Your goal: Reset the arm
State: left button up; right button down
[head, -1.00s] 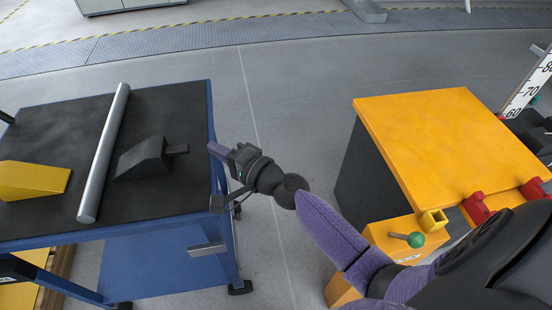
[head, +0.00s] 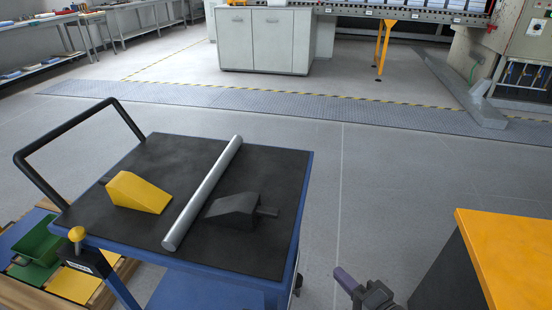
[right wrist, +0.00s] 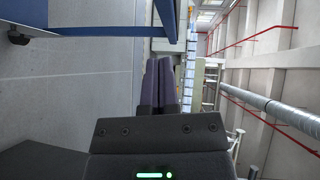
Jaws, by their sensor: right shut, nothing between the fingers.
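My right gripper (head: 345,279) shows at the bottom edge of the head view, in the gap between the blue cart and the orange-topped bench. Its purple fingers are together and empty, also in the right wrist view (right wrist: 158,82). Most of my right arm is out of the head view. My left gripper is not in view. On the cart's black top (head: 275,165) lie a yellow wedge (head: 138,192), a long metal bar (head: 203,192) and a dark wedge (head: 236,210) with a short handle.
The orange-topped bench (head: 508,250) stands at the lower right. A black push handle (head: 65,130) rises at the cart's left. A green piece (head: 40,243) sits on a pallet at the lower left. The floor beyond the cart is clear up to the grey cabinet (head: 266,40).

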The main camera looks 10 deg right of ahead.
jog(key=s+d+f+n+g+h+p, duration=0.2)
jog(key=s+f+n+g+h+p, duration=0.5)
jog(key=s+f, duration=1.1)
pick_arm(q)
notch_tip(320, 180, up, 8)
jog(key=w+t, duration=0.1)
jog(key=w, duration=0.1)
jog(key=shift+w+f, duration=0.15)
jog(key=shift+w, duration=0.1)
pick_arm(e)
jog(key=s+d+f+n+g, duration=0.1)
jog(key=s+f+n+g, duration=0.2)
jog(key=s, duration=0.7)
jog(key=s+d+f+n+g, duration=0.1)
jog(key=s+f+n+g, duration=0.2)
jog(key=s, duration=0.7)
jog(key=n+g, duration=0.2)
jog(key=g, duration=0.1)
jog(key=shift+s+f+n, duration=0.2)
jog(key=shift+s+n, duration=0.1)
jog(key=shift+s, duration=0.1)
